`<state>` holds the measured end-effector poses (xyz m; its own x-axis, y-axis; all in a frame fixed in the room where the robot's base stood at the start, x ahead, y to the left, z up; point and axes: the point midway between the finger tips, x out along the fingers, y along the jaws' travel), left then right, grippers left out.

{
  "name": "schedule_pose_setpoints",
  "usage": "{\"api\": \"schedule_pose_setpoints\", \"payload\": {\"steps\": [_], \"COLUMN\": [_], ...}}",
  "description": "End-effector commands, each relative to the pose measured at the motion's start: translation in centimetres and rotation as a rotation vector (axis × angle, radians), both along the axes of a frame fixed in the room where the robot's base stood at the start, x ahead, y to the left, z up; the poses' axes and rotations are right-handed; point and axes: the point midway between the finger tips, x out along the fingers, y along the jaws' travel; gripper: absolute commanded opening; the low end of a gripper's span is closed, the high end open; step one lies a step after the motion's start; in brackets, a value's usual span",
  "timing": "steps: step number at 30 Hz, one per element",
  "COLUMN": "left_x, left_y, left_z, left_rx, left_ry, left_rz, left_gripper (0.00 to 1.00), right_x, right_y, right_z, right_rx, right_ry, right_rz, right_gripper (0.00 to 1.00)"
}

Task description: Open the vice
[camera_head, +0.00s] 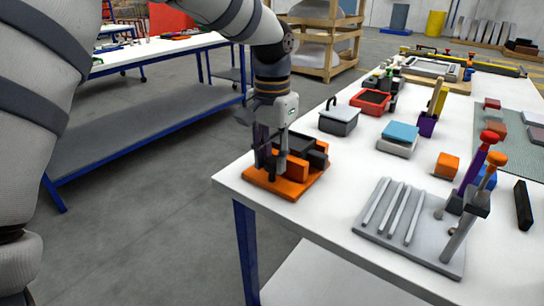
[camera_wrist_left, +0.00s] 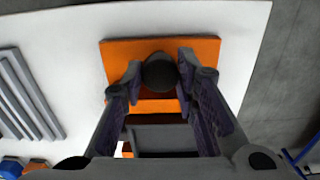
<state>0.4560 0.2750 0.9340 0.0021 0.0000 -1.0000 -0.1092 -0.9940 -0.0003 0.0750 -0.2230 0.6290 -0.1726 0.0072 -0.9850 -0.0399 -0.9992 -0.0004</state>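The vice (camera_head: 308,180) has an orange base with dark and orange blocks on it. It sits at the near left corner of the white table. My left gripper (camera_head: 271,170) points down over the vice's left side. In the left wrist view, the spread fingers (camera_wrist_left: 161,72) stand on either side of a round black knob (camera_wrist_left: 160,73) on the vice. The right finger looks very close to the knob; I cannot tell if either finger touches it. The fingers and gripper body hide part of the vice. My right gripper is not in view.
A grey plate (camera_head: 427,258) with bars stands at the table's front right, beside upright tools with coloured handles (camera_head: 480,160). A grey box (camera_head: 340,120), a blue-topped block (camera_head: 400,133) and an orange cube (camera_head: 446,165) stand behind. Bare tabletop separates the vice from the plate.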

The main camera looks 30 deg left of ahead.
Motion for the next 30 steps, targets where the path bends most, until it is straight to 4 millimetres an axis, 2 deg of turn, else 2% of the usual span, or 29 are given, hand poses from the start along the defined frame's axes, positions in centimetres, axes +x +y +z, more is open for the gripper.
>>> {"api": "schedule_pose_setpoints", "payload": {"steps": [11,18,30], "left_x": [0.0,0.0,0.0], "left_y": [0.0,0.0,0.1], "left_z": [0.2,0.2,-0.1], "left_rx": [0.002,0.001,0.001], "left_ry": [-0.002,-0.002,0.003], "left_rz": [0.083,0.262,0.55], "left_gripper": [0.0,0.0,0.0], "right_x": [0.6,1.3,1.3], "right_y": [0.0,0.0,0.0], "right_z": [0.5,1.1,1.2], "right_rx": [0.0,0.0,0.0], "right_ry": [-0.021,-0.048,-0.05], "right_rz": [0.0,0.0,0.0], "right_gripper": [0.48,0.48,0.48]}}
